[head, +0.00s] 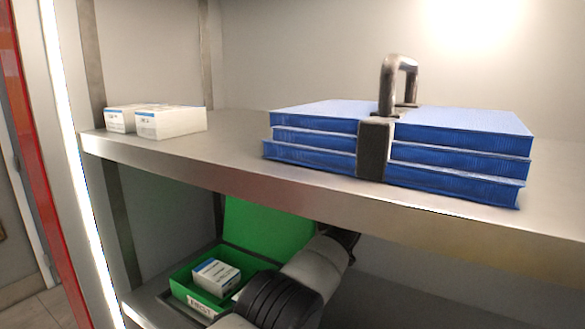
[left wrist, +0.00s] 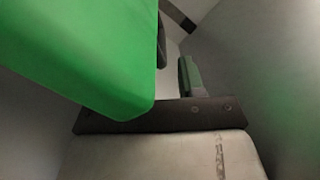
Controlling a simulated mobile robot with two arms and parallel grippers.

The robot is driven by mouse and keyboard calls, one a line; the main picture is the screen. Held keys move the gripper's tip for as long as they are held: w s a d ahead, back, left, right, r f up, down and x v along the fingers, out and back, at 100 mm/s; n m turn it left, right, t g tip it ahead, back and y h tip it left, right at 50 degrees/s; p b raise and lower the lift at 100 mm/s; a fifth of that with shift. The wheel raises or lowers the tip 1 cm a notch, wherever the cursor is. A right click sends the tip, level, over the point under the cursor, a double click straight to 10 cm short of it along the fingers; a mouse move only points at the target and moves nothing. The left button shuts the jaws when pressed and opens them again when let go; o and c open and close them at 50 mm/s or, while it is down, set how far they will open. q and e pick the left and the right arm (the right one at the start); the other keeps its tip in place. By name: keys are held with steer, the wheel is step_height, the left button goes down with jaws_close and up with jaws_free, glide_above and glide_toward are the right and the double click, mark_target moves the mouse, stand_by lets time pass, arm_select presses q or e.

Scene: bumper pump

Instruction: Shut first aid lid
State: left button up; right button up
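The green first aid box (head: 178,289) sits on the lower shelf, its lid (head: 262,232) raised at the back. A white carton (head: 216,276) and other white items lie inside. My left arm reaches in low past the box's right side. Its gripper (head: 345,240) is beside the lid's right edge, partly hidden by the upper shelf. In the left wrist view the green lid (left wrist: 85,50) looms close and covers part of the gripper. One finger (left wrist: 189,76) shows with a gap beside it, so the gripper looks open. Contact with the lid is unclear. My right gripper is out of view.
The upper metal shelf (head: 230,172) overhangs the box and arm. On it are white cartons (head: 170,122) at the left and stacked blue filters (head: 455,150) with a dark handled strap (head: 374,148). A metal post (head: 120,215) stands left of the box.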

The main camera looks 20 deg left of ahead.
arm_select(q)
steer(key=shift+a+r, duration=0.1)
steer(key=shift+a, duration=0.95)
steer(key=shift+w, duration=0.1)
jaws_close()
